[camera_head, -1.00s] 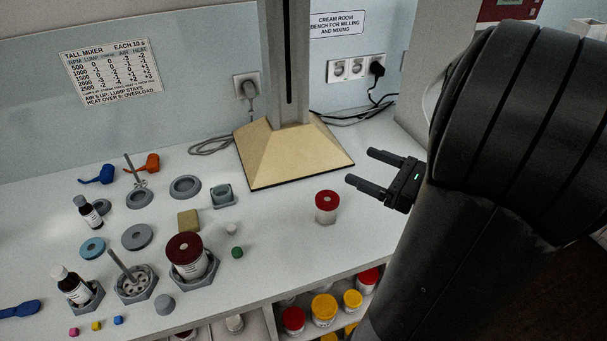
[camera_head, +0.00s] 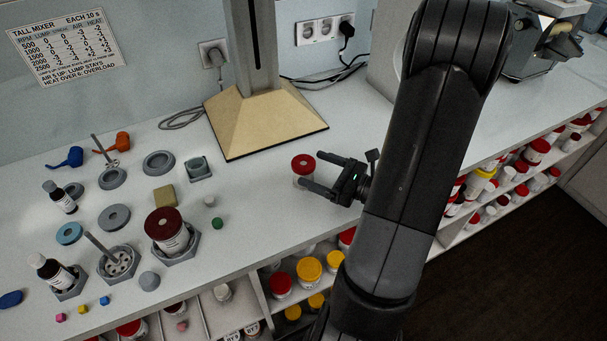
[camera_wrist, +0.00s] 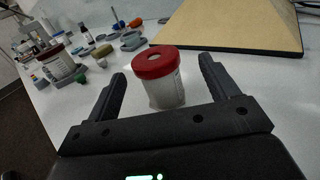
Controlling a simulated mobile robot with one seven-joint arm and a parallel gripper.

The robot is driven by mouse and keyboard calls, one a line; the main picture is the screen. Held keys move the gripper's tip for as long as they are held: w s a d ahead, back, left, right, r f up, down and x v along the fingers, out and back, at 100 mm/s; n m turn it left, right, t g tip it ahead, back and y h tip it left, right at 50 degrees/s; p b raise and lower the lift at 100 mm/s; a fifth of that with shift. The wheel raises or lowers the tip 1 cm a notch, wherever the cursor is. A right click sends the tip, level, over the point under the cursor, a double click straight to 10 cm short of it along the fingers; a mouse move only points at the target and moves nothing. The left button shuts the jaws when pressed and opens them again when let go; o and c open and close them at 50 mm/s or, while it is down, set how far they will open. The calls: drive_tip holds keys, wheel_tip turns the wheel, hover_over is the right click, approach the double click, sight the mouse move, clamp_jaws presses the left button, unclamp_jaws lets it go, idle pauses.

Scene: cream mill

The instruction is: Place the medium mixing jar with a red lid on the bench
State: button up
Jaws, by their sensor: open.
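A small white jar with a red lid (camera_head: 303,168) stands upright on the bench (camera_head: 270,205), just in front of the beige mixer base. In the wrist view this red-lidded jar (camera_wrist: 158,78) stands at and just beyond the fingertips, centred between them. My gripper (camera_head: 318,172) is open, low over the bench, its fingers reaching to the jar's two sides; I cannot tell whether they touch it. A larger jar with a dark red lid (camera_head: 167,231) sits in a grey holder (camera_head: 182,254) at the bench's front; it shows at the left in the wrist view (camera_wrist: 56,63).
The beige mixer base (camera_head: 262,122) stands behind the jar. Dark bottles, grey rings, holders and small coloured cubes crowd the left of the bench. Shelves below hold several red- and yellow-lidded jars (camera_head: 309,269). The bench front right of the large jar is clear.

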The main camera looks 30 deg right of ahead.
sight(295, 162)
drive_tip(key=shift+x, duration=3.1)
drive_tip(key=shift+s+a, duration=0.15)
drive_tip(key=shift+a, duration=0.05)
drive_tip(key=shift+c, duration=0.3)
drive_tip(key=c, duration=1.1)
drive_tip(key=shift+r, duration=0.15)
